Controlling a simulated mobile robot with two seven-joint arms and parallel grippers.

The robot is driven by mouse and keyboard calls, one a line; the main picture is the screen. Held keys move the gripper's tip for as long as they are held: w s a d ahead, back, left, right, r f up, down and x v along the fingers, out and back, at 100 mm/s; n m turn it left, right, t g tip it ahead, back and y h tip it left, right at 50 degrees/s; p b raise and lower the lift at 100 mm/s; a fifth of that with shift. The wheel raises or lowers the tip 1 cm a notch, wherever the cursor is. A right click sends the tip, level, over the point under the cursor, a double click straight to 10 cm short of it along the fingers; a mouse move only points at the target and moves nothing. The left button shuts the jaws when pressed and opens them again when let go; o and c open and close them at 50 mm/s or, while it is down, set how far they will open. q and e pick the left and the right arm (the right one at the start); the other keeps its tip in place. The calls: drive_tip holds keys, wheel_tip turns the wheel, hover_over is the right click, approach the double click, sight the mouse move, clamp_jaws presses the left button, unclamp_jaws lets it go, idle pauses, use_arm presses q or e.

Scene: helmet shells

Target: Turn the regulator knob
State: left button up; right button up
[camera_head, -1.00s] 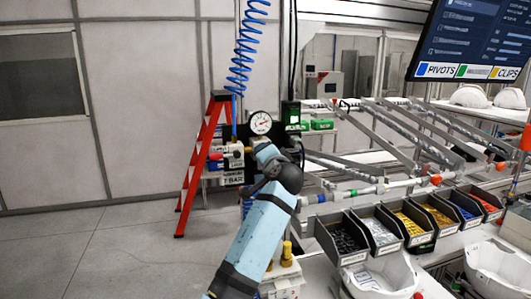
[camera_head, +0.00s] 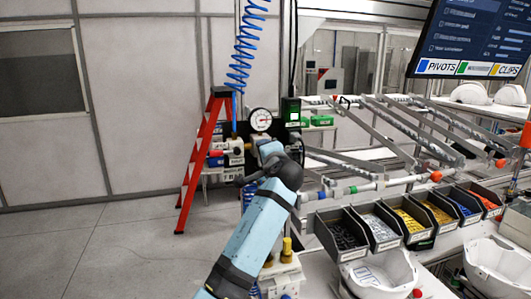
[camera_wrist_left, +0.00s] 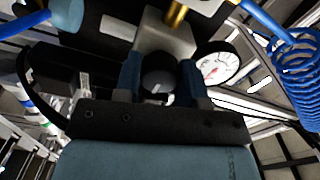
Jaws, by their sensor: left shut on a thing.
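The regulator knob (camera_wrist_left: 157,72) is a dark round knob under a grey metal body with a brass fitting in the left wrist view. My left gripper (camera_wrist_left: 158,84) has one finger on each side of the knob and is shut on it. In the head view my blue left arm reaches to the regulator unit (camera_head: 234,148) below the white pressure gauge (camera_head: 260,120); the fingertips and knob are hidden or too small there. The gauge (camera_wrist_left: 216,63) also shows beside the gripper in the left wrist view. My right gripper is not in view.
A coiled blue air hose (camera_head: 241,60) hangs above the unit, and a red stepladder (camera_head: 195,165) stands behind it. Parts bins (camera_head: 341,235) and white helmet shells (camera_head: 493,268) are at the right. The floor at left is clear.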

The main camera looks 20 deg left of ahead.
use_arm(q)
drive_tip(key=o, duration=0.9)
drive_tip(key=shift+r, duration=0.15)
drive_tip(key=shift+c, duration=0.2)
drive_tip(key=shift+o, duration=0.3)
drive_tip(key=b+v, duration=0.4)
drive_tip(key=v, duration=0.9)
drive_tip(key=shift+s+d, duration=0.25)
